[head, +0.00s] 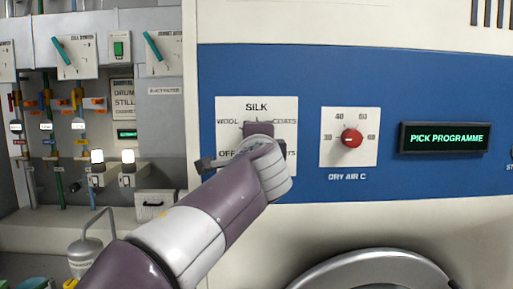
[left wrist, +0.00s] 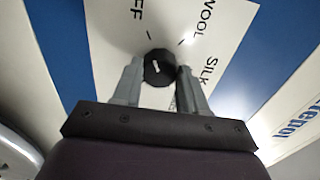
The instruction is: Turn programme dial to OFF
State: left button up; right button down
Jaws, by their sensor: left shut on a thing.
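The programme dial is a black knob (left wrist: 158,70) on a white plate (head: 226,107) lettered SILK, WOOL, OFF and more. My left gripper (head: 250,150) covers the knob in the head view. In the left wrist view its two grey fingers (left wrist: 159,76) are on either side of the knob and shut on it. The knob's short white mark lies roughly in line with the tick by OFF; which end points is hard to tell. The display (head: 446,138) reads PICK PROGRAMME. My right gripper is out of view.
A red DRY AIR C dial (head: 352,138) is to the right on the same blue panel (head: 300,75). A round door rim (head: 375,270) is below. Pipes, switches and levers fill the wall at left.

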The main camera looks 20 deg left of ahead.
pick_arm(q)
jog(key=shift+r, duration=0.1)
dwell(0.3)
jog(key=o, duration=0.8)
jog(key=shift+c, duration=0.2)
jog(key=o, duration=0.3)
jog(key=shift+w, duration=0.15)
jog(key=b+v, duration=0.5)
jog(key=v, duration=0.7)
jog(key=shift+s, duration=0.35)
jog(key=shift+d, duration=0.1)
